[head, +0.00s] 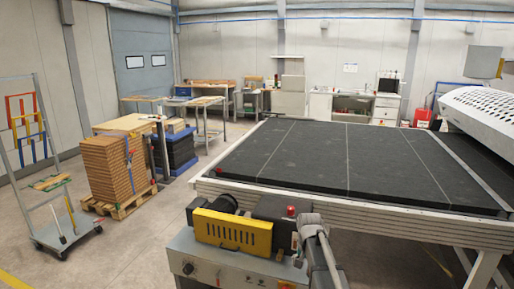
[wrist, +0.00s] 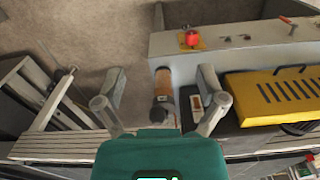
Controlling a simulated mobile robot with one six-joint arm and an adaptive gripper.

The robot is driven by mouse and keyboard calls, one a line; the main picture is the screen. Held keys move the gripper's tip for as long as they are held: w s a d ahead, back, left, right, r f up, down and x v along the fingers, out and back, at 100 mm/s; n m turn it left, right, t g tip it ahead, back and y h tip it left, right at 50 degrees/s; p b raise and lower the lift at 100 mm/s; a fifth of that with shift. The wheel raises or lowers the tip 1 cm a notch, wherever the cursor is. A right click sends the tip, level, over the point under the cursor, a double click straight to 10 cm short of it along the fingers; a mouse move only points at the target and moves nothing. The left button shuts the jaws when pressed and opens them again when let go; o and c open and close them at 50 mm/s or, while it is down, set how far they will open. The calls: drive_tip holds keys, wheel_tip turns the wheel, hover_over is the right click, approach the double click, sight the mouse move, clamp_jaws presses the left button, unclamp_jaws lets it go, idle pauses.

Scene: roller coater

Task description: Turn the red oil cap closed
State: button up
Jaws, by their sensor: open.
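A small red cap (head: 291,211) stands on top of the black housing (head: 272,207), right of the yellow guard (head: 233,231) in the head view. I cannot make out this cap in the wrist view; the teal body of my gripper covers the lower middle there. My gripper (wrist: 162,80) is open, its two grey fingers spread wide with nothing held. Between and beyond them shows a brown cylinder (wrist: 162,82) with a dark round end. I cannot tell whether the fingers touch anything.
A red button (wrist: 191,38) on a yellow base sits on the grey control box (wrist: 235,36). The yellow slotted guard (wrist: 275,95) lies close to the right finger. The wide black conveyor bed (head: 330,160) lies behind the drive. Open floor (head: 110,255) lies to the left.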

drive_tip(key=s+f+n+b, duration=0.1)
drive_tip(key=s+f+n, duration=0.1)
drive_tip(key=s, duration=0.7)
drive_tip(key=s+f+n+b, duration=0.2)
drive_tip(key=s, duration=0.7)
drive_tip(key=shift+s+n, duration=0.25)
drive_tip(key=shift+n, duration=0.15)
